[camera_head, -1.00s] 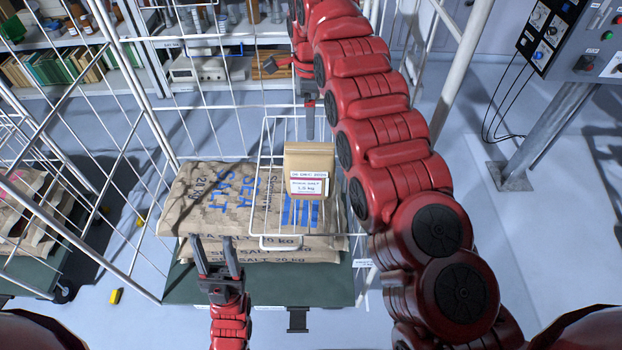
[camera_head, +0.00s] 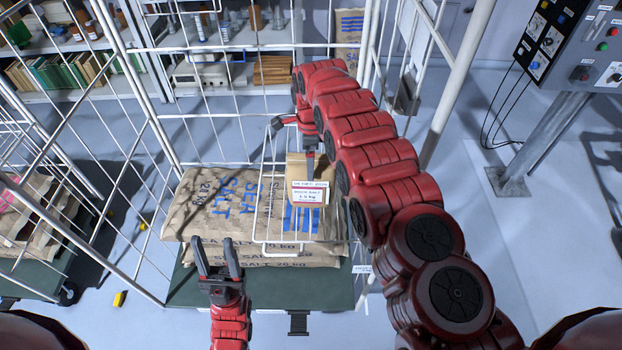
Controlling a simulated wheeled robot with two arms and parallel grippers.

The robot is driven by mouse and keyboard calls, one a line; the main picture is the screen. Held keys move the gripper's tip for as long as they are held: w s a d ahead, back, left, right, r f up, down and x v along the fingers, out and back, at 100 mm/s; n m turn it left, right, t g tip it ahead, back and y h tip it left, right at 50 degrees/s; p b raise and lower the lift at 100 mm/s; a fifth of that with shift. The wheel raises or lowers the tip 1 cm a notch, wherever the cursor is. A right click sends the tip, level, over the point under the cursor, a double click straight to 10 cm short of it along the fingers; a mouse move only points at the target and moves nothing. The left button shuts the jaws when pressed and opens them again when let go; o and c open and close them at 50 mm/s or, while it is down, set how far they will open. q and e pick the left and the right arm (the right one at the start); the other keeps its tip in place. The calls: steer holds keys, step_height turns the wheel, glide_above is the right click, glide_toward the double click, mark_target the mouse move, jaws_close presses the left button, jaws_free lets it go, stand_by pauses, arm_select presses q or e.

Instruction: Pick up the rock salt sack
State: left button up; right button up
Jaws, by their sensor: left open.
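Paper sacks of sea salt (camera_head: 205,205) lie stacked on a green trolley base (camera_head: 275,290) in the middle. Their print reads "SEA SALT". I cannot pick out a sack marked as rock salt. Another upright sack with blue stripes (camera_head: 349,25) stands at the back, partly cut off by the top edge. My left gripper (camera_head: 216,246) is open and empty, in front of the stack's near side. My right gripper (camera_head: 293,135) is beyond a small brown packet (camera_head: 310,188) with a small white label, too small to read. Its jaw state is unclear.
A wire basket (camera_head: 282,246) sits over the sacks around the packet. White cage bars (camera_head: 150,110) stand left and behind. Another trolley with sacks (camera_head: 28,215) is at the left. A control box (camera_head: 575,50) stands at the right. A yellow item (camera_head: 119,299) lies on the floor.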

step_height(320, 180, down, 3)
steer(key=shift+r+b, duration=0.2)
steer(key=shift+b, duration=0.15)
jaws_close()
stand_by(0.3)
steer(key=shift+r, duration=0.1)
